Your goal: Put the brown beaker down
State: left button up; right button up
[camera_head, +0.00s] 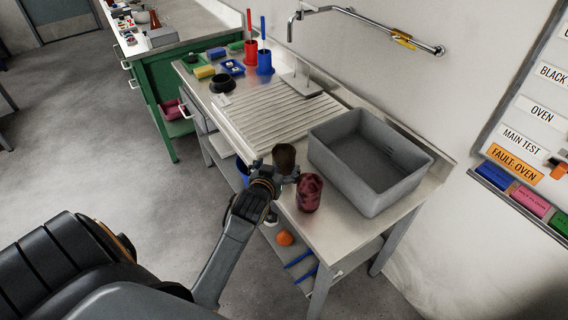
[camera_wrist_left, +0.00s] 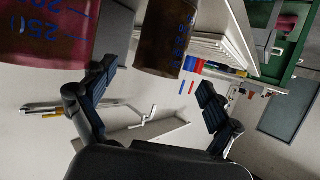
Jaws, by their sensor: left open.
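The brown beaker (camera_head: 284,157) stands upright on the metal counter between the drainboard and the grey basin. In the left wrist view the brown beaker (camera_wrist_left: 163,35) shows in part, cut off by the top edge, with dark blue markings. My left gripper (camera_head: 277,178) is at the counter's front edge, just in front of the brown beaker. Its two fingers (camera_wrist_left: 155,88) are spread, with visible gaps between them and the beaker. A dark red beaker (camera_head: 309,193) stands close to the right of the gripper; it also shows in the left wrist view (camera_wrist_left: 45,28). My right gripper is not in view.
The grey basin (camera_head: 345,170) stands right behind the beakers. The ribbed drainboard (camera_head: 275,113) is empty to the left. Red (camera_head: 250,52) and blue (camera_head: 265,63) holders stand farther back. A lower shelf holds an orange item (camera_head: 285,238).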

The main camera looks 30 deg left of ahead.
aim_at(287, 153)
pick_arm(q)
jog(key=x, duration=0.7)
jog(key=shift+w+f, duration=0.1)
jog(key=shift+w, duration=0.05)
jog(key=shift+c, duration=0.4)
jog(key=c, duration=1.1)
